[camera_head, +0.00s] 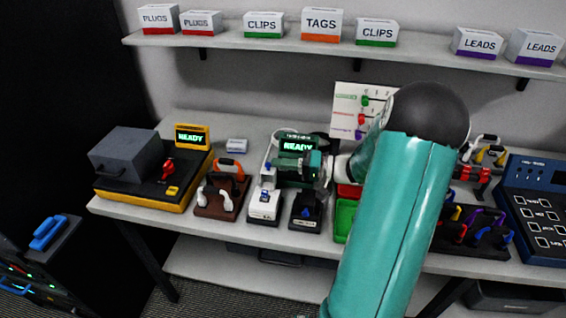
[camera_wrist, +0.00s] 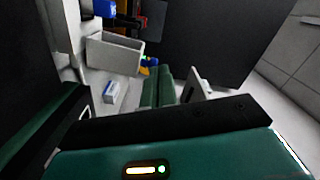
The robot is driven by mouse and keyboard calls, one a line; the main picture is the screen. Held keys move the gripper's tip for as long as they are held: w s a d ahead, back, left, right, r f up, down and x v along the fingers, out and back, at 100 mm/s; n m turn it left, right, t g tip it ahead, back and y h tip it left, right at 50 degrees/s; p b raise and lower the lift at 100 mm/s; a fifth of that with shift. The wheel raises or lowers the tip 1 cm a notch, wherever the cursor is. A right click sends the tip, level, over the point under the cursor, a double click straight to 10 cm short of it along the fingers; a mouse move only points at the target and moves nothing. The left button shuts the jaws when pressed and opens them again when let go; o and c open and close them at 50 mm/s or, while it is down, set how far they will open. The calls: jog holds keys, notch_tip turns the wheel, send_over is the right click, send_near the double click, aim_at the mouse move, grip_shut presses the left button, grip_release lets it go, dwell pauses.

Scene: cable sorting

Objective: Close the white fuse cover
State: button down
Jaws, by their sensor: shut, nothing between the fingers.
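A white upright piece (camera_head: 269,153), which looks like the raised fuse cover, stands at the left of the green device with the READY screen (camera_head: 298,145). In the wrist view a pale tilted panel (camera_wrist: 196,86) shows just right of my fingers; I cannot tell for sure that it is the same cover. My gripper (camera_head: 290,162) is at the end of the teal arm, pointing left, close in front of the green device. In the wrist view its two green fingers (camera_wrist: 158,88) are together and empty. I cannot tell whether they touch the cover. The fuses are not clearly visible.
A white block (camera_head: 265,205) and a black block (camera_head: 306,211) stand in front. A brown cable rack (camera_head: 221,196) and a yellow-black station with a grey box (camera_head: 125,155) are left. A small blue-white box (camera_head: 237,146) lies behind. A shelf (camera_head: 225,40) runs above.

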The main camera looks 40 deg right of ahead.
jog(key=s+a+n, duration=0.5)
jog(key=n, duration=0.4)
jog(key=shift+a+f+n, duration=0.25)
jog(key=shift+f+n, duration=0.05)
jog(key=shift+f, duration=0.15)
dwell(0.3)
dwell(0.4)
